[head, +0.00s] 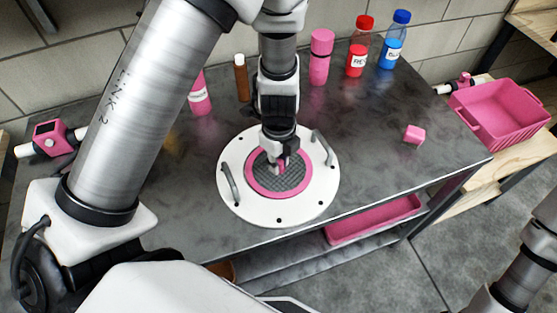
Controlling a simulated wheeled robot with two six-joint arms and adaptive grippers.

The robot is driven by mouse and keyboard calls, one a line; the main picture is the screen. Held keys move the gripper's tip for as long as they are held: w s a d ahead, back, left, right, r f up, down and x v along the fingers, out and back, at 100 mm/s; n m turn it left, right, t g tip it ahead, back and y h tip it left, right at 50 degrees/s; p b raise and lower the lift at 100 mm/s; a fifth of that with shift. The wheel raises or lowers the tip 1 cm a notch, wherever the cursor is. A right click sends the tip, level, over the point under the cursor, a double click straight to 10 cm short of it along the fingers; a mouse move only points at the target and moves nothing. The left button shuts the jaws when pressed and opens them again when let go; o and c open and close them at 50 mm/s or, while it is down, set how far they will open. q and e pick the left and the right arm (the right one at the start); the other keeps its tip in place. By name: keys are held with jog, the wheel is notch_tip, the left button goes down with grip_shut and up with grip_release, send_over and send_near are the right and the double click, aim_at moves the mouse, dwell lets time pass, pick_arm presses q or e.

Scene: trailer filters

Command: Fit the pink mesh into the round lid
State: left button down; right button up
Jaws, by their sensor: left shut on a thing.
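The round lid (230,198) is a white disc with two grey handles and dark bolt holes, lying on the dark metal table. The pink mesh (296,183), a pink ring around a dark grey grid, appears over the middle of the lid, inside its white rim. I cannot tell whether it sits fully in the lid or slightly above it. My left gripper (277,168) points down at the mesh's centre and is shut on it; the gripper hides the far middle of the mesh. My right gripper is outside the view; only part of that arm shows at the lower right.
Behind the lid stand a pink bottle (320,58), a red bottle (358,50), a blue bottle (394,42) and a brown vial (241,80). A small pink cube (414,134) lies right. A pink bin (503,112) stands on a wooden shelf. The table between lid and cube is clear.

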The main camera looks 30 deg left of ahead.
pick_arm(q)
jog(key=shift+s+r, duration=0.15)
jog(key=shift+a+f+b, duration=0.1)
jog(key=shift+f+b, duration=0.15)
jog(key=shift+b, duration=0.1)
jog(key=c, duration=1)
grip_release()
jog(key=shift+c, duration=0.2)
jog(key=shift+r, duration=0.1)
jog(key=shift+r+p, duration=0.3)
jog(key=shift+p, duration=0.2)
notch_tip(320, 180, up, 12)
jog(key=shift+f, duration=0.15)
